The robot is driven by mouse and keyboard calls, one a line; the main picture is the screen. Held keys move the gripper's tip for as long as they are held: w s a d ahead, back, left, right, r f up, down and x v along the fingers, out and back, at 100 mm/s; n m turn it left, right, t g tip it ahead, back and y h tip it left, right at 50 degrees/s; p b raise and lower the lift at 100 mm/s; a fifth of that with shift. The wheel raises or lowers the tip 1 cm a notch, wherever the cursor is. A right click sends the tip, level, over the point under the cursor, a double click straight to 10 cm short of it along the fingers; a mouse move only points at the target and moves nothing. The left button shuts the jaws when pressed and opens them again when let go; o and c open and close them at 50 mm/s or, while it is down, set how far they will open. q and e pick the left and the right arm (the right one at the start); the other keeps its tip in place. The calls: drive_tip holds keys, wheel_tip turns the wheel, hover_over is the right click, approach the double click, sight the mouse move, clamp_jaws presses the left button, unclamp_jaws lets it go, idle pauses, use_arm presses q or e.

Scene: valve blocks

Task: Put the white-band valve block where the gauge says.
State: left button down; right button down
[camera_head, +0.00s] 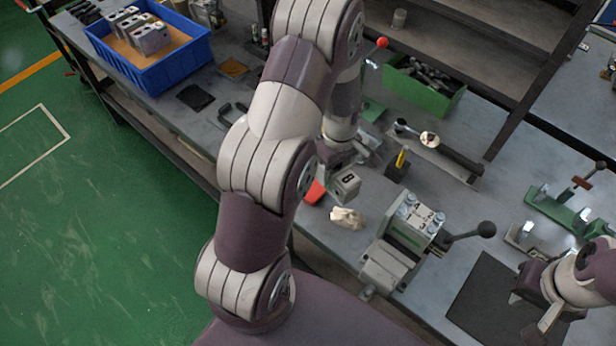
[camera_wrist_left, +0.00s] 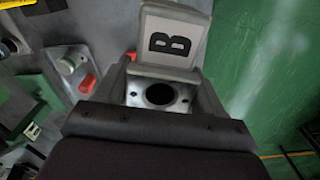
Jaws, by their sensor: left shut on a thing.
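My left gripper (camera_head: 338,166) is shut on a grey metal valve block (camera_head: 346,187) with a black "B" on its pale face, held near the bench's front edge. In the left wrist view, the block (camera_wrist_left: 160,95) sits between the two fingers, with a round dark bore and the "B" plate beyond it. I cannot make out a white band on it. Several similar blocks (camera_head: 150,38) stand in a blue bin (camera_head: 165,71) at the upper left. A small round white dial (camera_head: 429,139), possibly the gauge, lies on the bench. My right gripper (camera_head: 540,300) is at the lower right; its jaw opening is unclear.
A vise (camera_head: 390,265) with a numbered, bolted block (camera_head: 420,214) and a black-knobbed handle (camera_head: 486,229) stands right of the held block. A crumpled rag (camera_head: 347,218), a red piece (camera_head: 315,192) and a yellow-black item (camera_head: 399,165) are nearby. A green bin (camera_head: 425,94) stands behind.

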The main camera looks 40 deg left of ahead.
use_arm(q)
drive_tip(key=shift+s+a+r+n, duration=0.1)
drive_tip(key=shift+s+r+n, duration=0.05)
drive_tip(key=shift+n, duration=0.95)
drive_tip(key=shift+a, duration=0.35)
drive_tip(key=w+a+f+p, duration=0.1)
drive_tip(key=a+f, duration=0.2)
drive_tip(key=w+a+f+p, duration=0.1)
drive_tip(key=a+f+p, duration=0.1)
drive_tip(key=a+f, duration=0.2)
drive_tip(key=w+a+f+p, duration=0.1)
drive_tip(key=a+f+p, duration=0.1)
drive_tip(key=a+f, duration=0.1)
drive_tip(key=shift+w+a+f, duration=0.2)
drive_tip(key=shift+a+f, duration=0.1)
drive_tip(key=shift+f, duration=0.35)
drive_tip(key=shift+c, duration=0.6)
unclamp_jaws()
drive_tip(key=shift+s, duration=0.1)
